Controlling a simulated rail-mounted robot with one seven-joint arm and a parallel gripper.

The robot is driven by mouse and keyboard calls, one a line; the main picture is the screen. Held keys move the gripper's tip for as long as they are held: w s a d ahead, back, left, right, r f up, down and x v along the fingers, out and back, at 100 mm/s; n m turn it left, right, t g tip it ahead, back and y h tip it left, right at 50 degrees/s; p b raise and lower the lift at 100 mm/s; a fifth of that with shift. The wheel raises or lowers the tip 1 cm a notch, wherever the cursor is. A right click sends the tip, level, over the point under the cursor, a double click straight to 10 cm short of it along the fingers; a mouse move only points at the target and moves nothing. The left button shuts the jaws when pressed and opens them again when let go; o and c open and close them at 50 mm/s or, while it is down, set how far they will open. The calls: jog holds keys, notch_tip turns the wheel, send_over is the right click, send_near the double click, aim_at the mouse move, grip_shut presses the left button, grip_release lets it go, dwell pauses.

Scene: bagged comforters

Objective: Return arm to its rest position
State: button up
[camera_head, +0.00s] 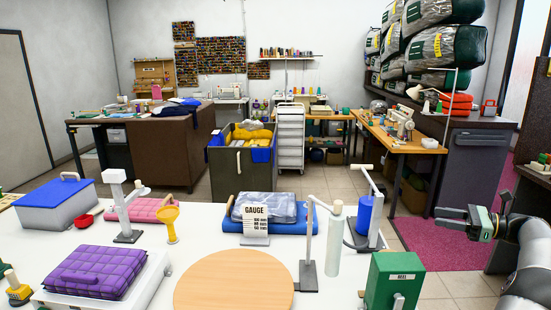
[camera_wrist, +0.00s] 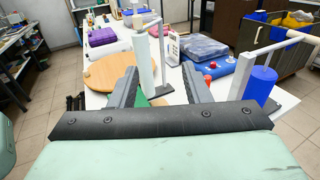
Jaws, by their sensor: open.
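My gripper (camera_head: 455,215) is at the right of the head view, off the right side of the white table (camera_head: 210,230). It points left, and its jaws are apart with nothing between them. In the wrist view my gripper (camera_wrist: 161,88) shows two dark fingers spread open toward the table. The white cylinder (camera_wrist: 144,62) and its stand appear beyond the fingers, and the gap between them looks empty.
The table holds a round wooden board (camera_head: 235,284), a purple quilted pad (camera_head: 95,271), a green box (camera_head: 392,281), a blue cylinder (camera_head: 364,214) on a stand, and a GAUGE sign (camera_head: 255,224). Bagged comforters (camera_head: 445,45) are stacked at the back right. Pink carpet (camera_head: 440,236) lies below my gripper.

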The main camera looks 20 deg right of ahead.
jog(key=w+a+n+g+h, duration=0.1)
jog(key=w+a+n+g, duration=0.2)
jog(key=a, duration=0.7)
jog(key=w+a+n+g, duration=0.25)
jog(key=w+a, duration=0.35)
jog(key=a, duration=0.4)
jog(key=s+a+f+n+g+h, duration=0.1)
jog(key=s+a+n+g+h, duration=0.15)
jog(key=a, duration=0.65)
jog(key=s+a+f+n+g+h, duration=0.1)
jog(key=a+n+g, duration=0.15)
jog(key=a, duration=0.55)
jog(key=s+a+f+n+h, duration=0.2)
jog(key=s+a+f+n, duration=0.1)
jog(key=s, duration=0.5)
jog(key=s+a+f+n+h, duration=0.3)
jog(key=s+a+n, duration=0.3)
jog(key=s+n, duration=0.2)
jog(key=s+a+f+n+g+h, duration=0.1)
jog(key=s+a+f+n+h, duration=0.2)
jog(key=s, duration=0.5)
jog(key=shift+s+a+n, duration=0.2)
jog(key=shift+a+n, duration=0.55)
jog(key=shift+n, duration=0.4)
